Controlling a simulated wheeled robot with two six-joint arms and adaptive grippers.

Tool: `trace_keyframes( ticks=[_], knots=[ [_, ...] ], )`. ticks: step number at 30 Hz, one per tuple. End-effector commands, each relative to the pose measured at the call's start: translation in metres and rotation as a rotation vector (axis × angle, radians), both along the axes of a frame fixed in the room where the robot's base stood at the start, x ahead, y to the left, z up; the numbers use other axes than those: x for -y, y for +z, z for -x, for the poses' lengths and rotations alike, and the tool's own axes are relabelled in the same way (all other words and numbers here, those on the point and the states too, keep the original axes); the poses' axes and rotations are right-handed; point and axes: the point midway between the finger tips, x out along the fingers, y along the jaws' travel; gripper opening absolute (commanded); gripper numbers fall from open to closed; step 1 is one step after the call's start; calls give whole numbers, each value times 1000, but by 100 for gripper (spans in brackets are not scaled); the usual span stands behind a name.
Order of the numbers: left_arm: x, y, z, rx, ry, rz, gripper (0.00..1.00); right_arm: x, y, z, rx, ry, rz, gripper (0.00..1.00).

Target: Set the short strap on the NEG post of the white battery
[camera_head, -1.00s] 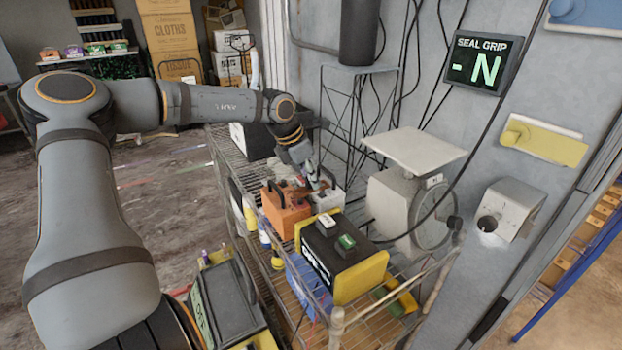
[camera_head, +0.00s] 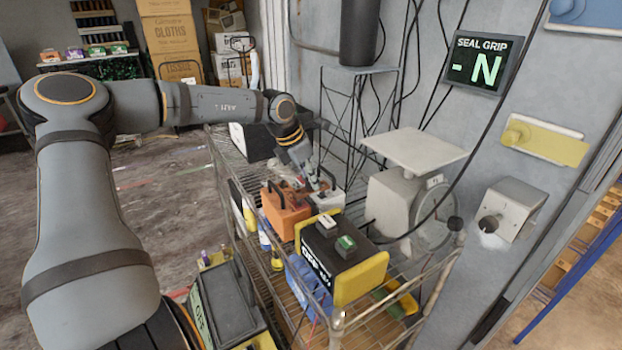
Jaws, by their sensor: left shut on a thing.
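The white battery (camera_head: 327,200) stands on the wire cart, just behind and right of an orange battery (camera_head: 279,212). It is partly hidden by my left gripper and a dark handle. My left gripper (camera_head: 311,186) points down over the near left part of the white battery's top, close to the orange one. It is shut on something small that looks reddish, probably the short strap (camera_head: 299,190). The strap's outline and the NEG post are too small and covered to make out. I cannot tell whether the strap touches a post. My right gripper is not in view.
A black and yellow box (camera_head: 345,258) with two small blocks on top stands in front on the wire cart (camera_head: 337,320). A grey scale (camera_head: 405,195) stands to the right, against the wall. A screen (camera_head: 484,62) reads "SEAL GRIP -N". A dark box stands behind the batteries.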

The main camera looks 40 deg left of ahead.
Motion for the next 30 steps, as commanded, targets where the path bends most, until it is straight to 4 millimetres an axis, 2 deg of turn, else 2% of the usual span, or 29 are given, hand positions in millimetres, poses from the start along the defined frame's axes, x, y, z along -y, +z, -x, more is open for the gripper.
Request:
trace_keyframes(
  ticks=[30],
  knots=[
    [0, -27, 0, 0, 0, 0, 0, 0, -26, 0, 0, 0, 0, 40]
  ],
)
